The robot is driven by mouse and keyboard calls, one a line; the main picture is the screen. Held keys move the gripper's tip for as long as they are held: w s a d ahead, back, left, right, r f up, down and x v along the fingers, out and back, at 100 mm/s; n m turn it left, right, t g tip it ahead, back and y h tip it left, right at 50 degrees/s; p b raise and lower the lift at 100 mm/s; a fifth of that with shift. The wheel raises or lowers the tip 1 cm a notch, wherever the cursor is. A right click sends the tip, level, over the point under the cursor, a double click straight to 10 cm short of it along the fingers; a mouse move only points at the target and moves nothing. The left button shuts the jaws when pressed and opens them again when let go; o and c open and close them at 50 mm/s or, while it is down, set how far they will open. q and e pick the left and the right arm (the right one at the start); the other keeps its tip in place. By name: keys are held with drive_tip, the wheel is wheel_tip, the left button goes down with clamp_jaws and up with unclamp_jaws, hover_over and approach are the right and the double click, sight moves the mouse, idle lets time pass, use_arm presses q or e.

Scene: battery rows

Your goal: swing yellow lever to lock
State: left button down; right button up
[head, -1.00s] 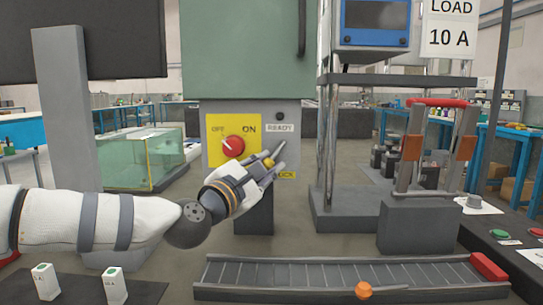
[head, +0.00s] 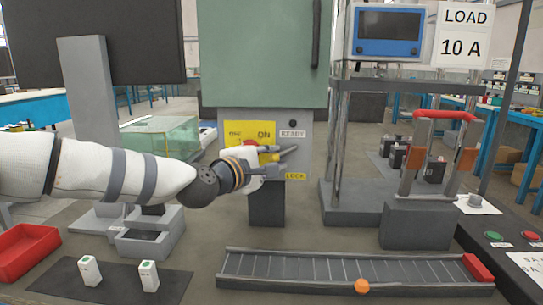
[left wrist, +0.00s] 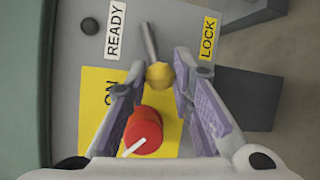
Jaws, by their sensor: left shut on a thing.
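The yellow lever (head: 288,151) is on the grey switch box (head: 306,137). Its grey rod points right and slightly up in the head view, between the READY label (head: 292,134) and the yellow LOCK label (head: 296,176). My left gripper (head: 268,160) is shut on the lever's yellow knob; in the left wrist view the knob (left wrist: 160,75) sits between the two fingertips. The red rotary switch (left wrist: 143,130) is just below it there, its white pointer towards OFF. In the head view my gripper partly covers the switch. My right gripper is not in view.
A roller conveyor (head: 340,268) with an orange knob (head: 362,286) lies in front. A black mat (head: 115,283) with two white modules is at front left, beside a red tray (head: 25,252). A steel frame with the LOAD 10 A sign (head: 461,32) stands right.

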use_arm(q)
drive_tip(key=shift+r, duration=0.1)
drive_tip(key=c, duration=1.4)
unclamp_jaws()
drive_tip(key=v, duration=1.2)
